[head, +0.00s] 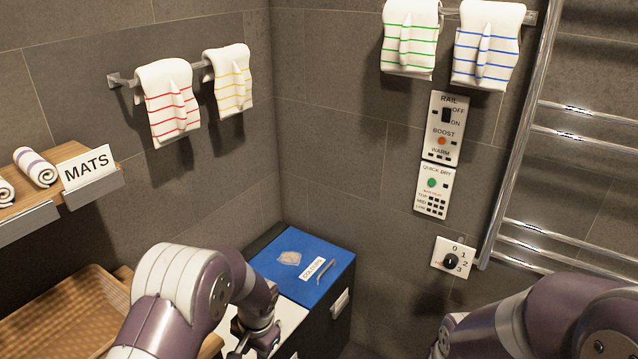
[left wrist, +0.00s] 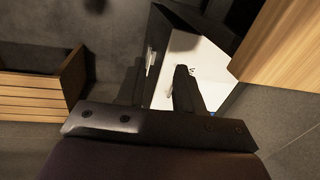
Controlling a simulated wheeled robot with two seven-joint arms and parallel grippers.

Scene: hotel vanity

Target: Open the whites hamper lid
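The whites hamper's white lid (head: 290,314) lies in front of the blue lid labelled COLOURS (head: 292,262). My left forearm and gripper hide much of it in the head view. The white lid (left wrist: 205,62) looks flat and shut in the left wrist view. My left gripper (head: 252,345) is at the white lid. In the left wrist view its two fingers (left wrist: 157,88) are apart, one over the lid and the other beyond its front edge. I cannot tell whether they touch it. My right arm enters at the lower right; its gripper is out of view.
A wooden shelf with rolled mats and a MATS sign (head: 88,168) is at the left, above a wicker basket (head: 75,310). Striped towels hang on the walls. Control panels (head: 445,125), a dial (head: 452,260) and a chrome towel rail (head: 515,140) are at the right.

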